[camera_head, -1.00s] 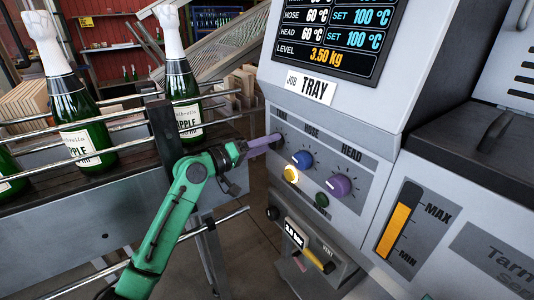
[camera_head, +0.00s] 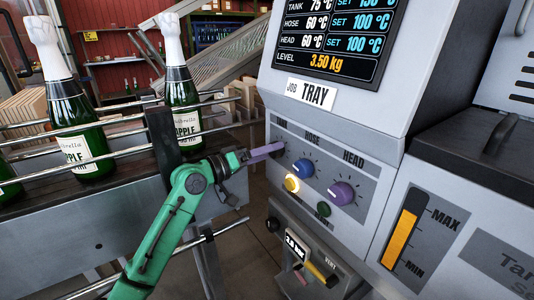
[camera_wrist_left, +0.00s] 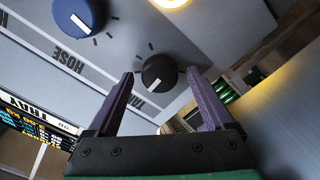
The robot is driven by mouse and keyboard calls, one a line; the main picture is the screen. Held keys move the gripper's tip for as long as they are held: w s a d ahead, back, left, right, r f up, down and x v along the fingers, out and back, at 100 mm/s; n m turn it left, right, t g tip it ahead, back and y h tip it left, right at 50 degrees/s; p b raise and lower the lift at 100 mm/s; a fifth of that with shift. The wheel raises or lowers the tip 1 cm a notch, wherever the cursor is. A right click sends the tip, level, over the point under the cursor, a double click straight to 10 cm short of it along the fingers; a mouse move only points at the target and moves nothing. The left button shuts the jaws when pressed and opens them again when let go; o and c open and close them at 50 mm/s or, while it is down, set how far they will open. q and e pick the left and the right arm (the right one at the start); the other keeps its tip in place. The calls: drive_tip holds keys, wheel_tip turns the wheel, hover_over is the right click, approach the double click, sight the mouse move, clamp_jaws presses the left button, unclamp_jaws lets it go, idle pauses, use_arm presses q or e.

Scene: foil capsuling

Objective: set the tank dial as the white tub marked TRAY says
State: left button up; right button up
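The tank dial (camera_wrist_left: 160,73) is a black knob with a white pointer mark, beside the TANK label on the grey panel (camera_head: 375,167). In the left wrist view its mark points down-left, towards the lettering. My left gripper (camera_head: 284,148) is at the panel's left end, and its purple fingers hide the dial in the head view. In the left wrist view the gripper (camera_wrist_left: 160,74) is open, with a fingertip on each side of the dial and gaps showing. A white JOB TRAY card (camera_head: 311,92) is under the display (camera_head: 330,40). No white tub is visible. My right gripper is not in view.
The blue hose dial (camera_head: 302,168), purple head dial (camera_head: 341,193), lit yellow button (camera_head: 292,183) and green button (camera_head: 323,209) are close by. A gauge with a yellow-handled valve (camera_head: 320,273) is below. Bottles (camera_head: 75,125) stand behind rails on the left conveyor (camera_head: 90,225).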

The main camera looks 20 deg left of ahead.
use_arm(q)
drive_tip(key=shift+s+a, duration=0.1)
drive_tip(key=b+v, duration=0.3)
drive_tip(key=v, duration=1.1)
drive_tip(key=shift+s, duration=0.2)
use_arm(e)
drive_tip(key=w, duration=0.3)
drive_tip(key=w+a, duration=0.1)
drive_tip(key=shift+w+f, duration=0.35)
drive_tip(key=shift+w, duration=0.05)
